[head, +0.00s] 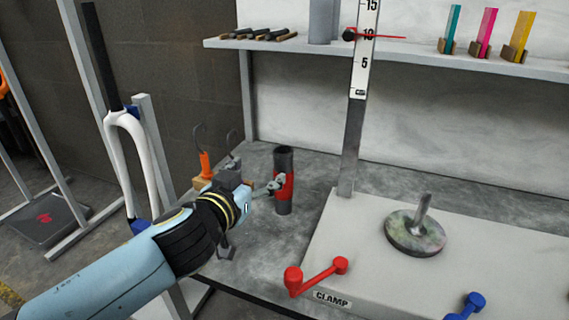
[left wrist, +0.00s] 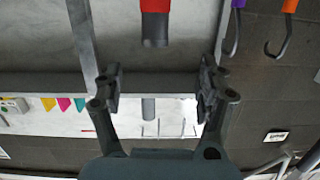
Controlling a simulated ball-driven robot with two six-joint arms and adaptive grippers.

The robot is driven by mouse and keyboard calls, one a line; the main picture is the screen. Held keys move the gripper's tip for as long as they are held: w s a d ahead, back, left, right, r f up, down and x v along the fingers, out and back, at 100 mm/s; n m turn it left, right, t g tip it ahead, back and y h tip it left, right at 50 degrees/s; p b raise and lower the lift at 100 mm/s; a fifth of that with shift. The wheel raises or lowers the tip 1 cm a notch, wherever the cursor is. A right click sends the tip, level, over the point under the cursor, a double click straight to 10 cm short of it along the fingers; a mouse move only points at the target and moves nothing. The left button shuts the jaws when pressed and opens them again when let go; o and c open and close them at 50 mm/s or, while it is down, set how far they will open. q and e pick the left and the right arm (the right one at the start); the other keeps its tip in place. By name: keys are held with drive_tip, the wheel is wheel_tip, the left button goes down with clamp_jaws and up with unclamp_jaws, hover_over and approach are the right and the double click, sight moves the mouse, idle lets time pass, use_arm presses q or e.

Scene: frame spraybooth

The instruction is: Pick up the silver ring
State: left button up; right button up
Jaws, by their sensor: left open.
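I cannot make out a silver ring in either view. My left gripper (head: 256,190) reaches in from the left over the grey bench in the head view. One finger overlaps a dark upright tube with a red band (head: 284,190); I cannot tell whether they touch. In the left wrist view, the left gripper (left wrist: 158,86) has its fingers spread with nothing held between them. The red-banded tube (left wrist: 155,28) shows beyond them at the top. My right gripper is not in view.
A pale platform (head: 345,255) holds a mottled disc with a post (head: 415,232), a red crank (head: 315,275) and a blue handle (head: 468,305). A scale post (head: 355,130) rises behind. A shelf (head: 400,55) bears coloured pieces. A white fork (head: 135,150) stands left.

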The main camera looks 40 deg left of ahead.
use_arm(q)
approach(286, 148)
drive_tip(key=shift+t, duration=0.3)
drive_tip(key=x, duration=0.6)
drive_tip(key=shift+f+p, duration=0.2)
drive_tip(key=shift+p, duration=0.15)
drive_tip(key=c, duration=1)
